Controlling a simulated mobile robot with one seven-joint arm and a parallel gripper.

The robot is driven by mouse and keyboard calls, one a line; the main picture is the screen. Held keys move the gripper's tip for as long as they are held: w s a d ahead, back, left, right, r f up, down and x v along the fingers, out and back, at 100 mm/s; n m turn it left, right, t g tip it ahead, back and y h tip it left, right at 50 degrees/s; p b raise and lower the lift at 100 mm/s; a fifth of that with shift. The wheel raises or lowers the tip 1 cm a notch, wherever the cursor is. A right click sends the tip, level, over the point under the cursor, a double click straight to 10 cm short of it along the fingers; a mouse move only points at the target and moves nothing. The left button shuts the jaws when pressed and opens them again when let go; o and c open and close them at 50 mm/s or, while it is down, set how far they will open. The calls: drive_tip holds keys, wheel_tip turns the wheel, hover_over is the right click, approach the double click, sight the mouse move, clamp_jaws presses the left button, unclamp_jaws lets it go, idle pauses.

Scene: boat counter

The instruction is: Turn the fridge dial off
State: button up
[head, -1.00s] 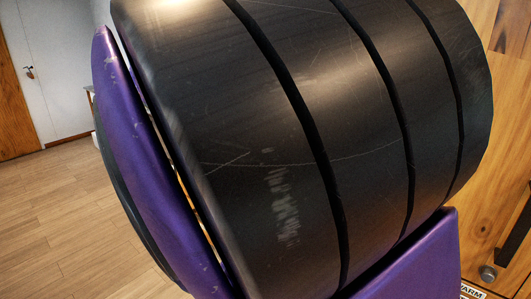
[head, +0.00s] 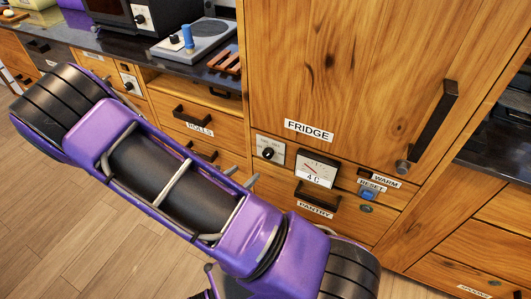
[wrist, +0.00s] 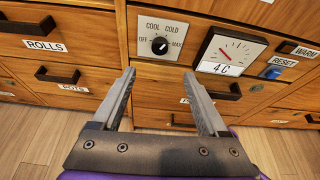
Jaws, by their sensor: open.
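The fridge dial (wrist: 160,46) is a round black knob on a pale plate marked OFF, COOL, COLD and MAX. In the wrist view it sits just beyond my fingertips, centred between them. Its pointer seems to lean toward the upper right, but it is small. In the head view the dial (head: 267,153) is below the FRIDGE label, left of the gauge. My gripper (wrist: 159,74) is open and empty, with a finger to either side below the dial and apart from it. In the head view my arm hides most of the gripper.
A gauge reading 4 C (wrist: 230,52) is right of the dial, with a blue RESET button (wrist: 271,72) beyond it. Drawer handles (wrist: 57,74) stick out below and left. The tall fridge door (head: 340,60) rises above. Wooden floor is open at the front.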

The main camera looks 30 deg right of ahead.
sight(266, 155)
drive_tip(key=x, duration=1.5)
drive_tip(key=shift+w+d+r+b, duration=0.1)
drive_tip(key=shift+w+d+b, duration=0.05)
drive_tip(key=shift+b, duration=0.15)
clamp_jaws()
